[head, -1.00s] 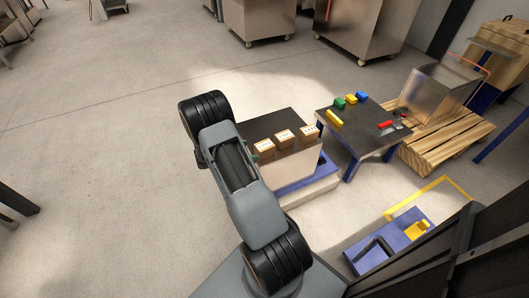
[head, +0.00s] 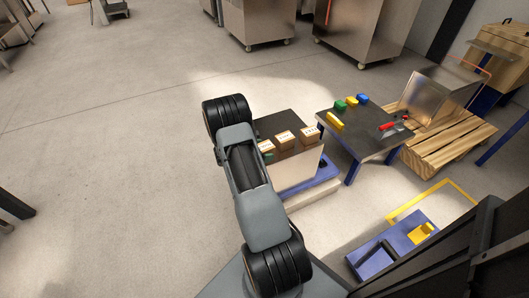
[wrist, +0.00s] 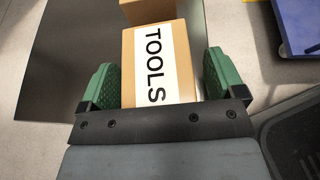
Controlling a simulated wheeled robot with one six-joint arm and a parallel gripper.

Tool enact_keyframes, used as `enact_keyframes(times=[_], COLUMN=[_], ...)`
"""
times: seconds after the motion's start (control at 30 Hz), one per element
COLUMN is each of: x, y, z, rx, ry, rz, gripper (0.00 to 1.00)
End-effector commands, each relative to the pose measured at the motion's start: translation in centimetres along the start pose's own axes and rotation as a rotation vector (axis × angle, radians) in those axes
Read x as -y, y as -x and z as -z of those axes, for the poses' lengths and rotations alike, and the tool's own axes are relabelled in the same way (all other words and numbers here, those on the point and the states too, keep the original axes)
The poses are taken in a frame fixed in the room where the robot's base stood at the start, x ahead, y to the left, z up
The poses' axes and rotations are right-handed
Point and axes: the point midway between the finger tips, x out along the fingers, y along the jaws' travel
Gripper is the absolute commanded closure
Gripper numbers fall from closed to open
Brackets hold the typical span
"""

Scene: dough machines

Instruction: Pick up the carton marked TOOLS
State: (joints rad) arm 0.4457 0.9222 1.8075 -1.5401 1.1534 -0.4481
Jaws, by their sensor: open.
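The carton marked TOOLS (wrist: 178,45) is a brown box with a white label, lying between my gripper's green fingers in the wrist view. My gripper (wrist: 160,77) is open, with one finger on each side of the carton. In the head view my arm hides most of the gripper. A row of small brown cartons (head: 284,139) stands on the dark-topped stand there; their labels are too small to read.
Another carton (wrist: 148,11) stands just beyond the TOOLS carton. A dark table (head: 352,137) with coloured blocks and a red-handled item is to the right of the stand. A wooden pallet (head: 450,140) lies further right. Open floor (head: 110,150) is on the left.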

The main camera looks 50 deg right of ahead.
Motion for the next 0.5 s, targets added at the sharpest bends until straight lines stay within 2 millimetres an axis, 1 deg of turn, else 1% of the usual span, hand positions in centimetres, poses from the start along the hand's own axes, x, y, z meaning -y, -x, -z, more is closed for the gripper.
enact_keyframes(times=[0.07,0.1,0.5], x=[0.00,0.00,0.01], y=[0.02,0.03,0.05], z=[0.00,0.00,0.01], rx=[0.000,0.000,0.000], ry=[0.000,0.000,0.000], rz=[0.000,0.000,0.000], gripper=[0.12,0.14,0.52])
